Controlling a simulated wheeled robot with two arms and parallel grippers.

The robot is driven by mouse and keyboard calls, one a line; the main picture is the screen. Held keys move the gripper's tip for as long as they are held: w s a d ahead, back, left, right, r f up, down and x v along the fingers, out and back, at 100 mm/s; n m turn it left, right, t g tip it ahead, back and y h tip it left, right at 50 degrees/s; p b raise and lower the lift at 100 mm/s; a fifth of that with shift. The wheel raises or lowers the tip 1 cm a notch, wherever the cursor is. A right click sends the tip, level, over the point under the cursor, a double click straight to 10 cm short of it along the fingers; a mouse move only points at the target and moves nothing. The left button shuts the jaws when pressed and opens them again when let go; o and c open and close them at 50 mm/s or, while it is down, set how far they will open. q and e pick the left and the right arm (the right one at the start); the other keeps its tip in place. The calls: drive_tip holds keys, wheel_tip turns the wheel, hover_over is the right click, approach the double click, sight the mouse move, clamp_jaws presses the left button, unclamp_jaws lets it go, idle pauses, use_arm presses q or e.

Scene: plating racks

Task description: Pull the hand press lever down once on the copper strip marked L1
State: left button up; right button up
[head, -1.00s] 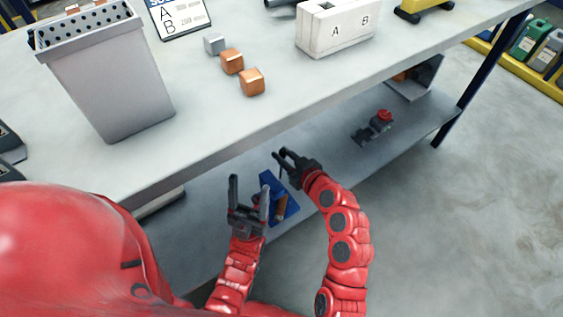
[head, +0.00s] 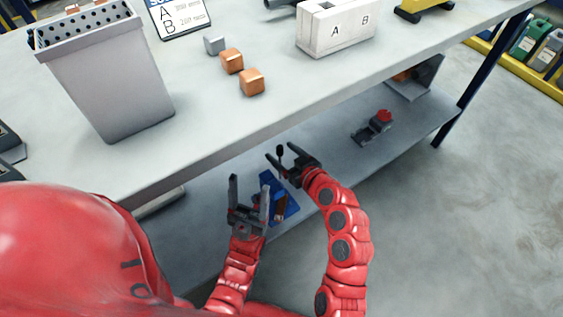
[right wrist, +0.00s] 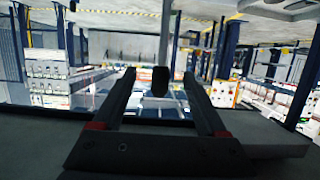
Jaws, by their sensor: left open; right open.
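A blue device (head: 288,208), which looks like the hand press, sits low behind my grippers, partly hidden by them. A brownish piece shows on it; I cannot tell whether this is the copper strip, and no L1 mark is readable. My right gripper (head: 280,153) is open above the blue device. A dark knob (right wrist: 160,81), likely the lever's end, stands between its spread fingers in the right wrist view, with gaps visible on both sides. My left gripper (head: 249,185) is open, fingers upward, just left of the blue device.
The table (head: 200,130) overhangs the lower shelf (head: 335,165). On the tabletop are a grey bin (head: 110,85), copper-coloured cubes (head: 251,82), a grey cube (head: 214,44) and a white A/B box (head: 335,32). A small red-topped device (head: 375,127) stands on the shelf.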

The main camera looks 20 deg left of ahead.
drive_tip(key=b+v, duration=0.1)
drive_tip(key=v, duration=0.6)
drive_tip(key=shift+s+d+r, duration=0.1)
drive_tip(key=shift+s+d, duration=0.05)
drive_tip(key=shift+d, duration=0.1)
drive_tip(key=p+v, duration=1)
drive_tip(key=v, duration=0.7)
drive_tip(key=shift+s, duration=0.15)
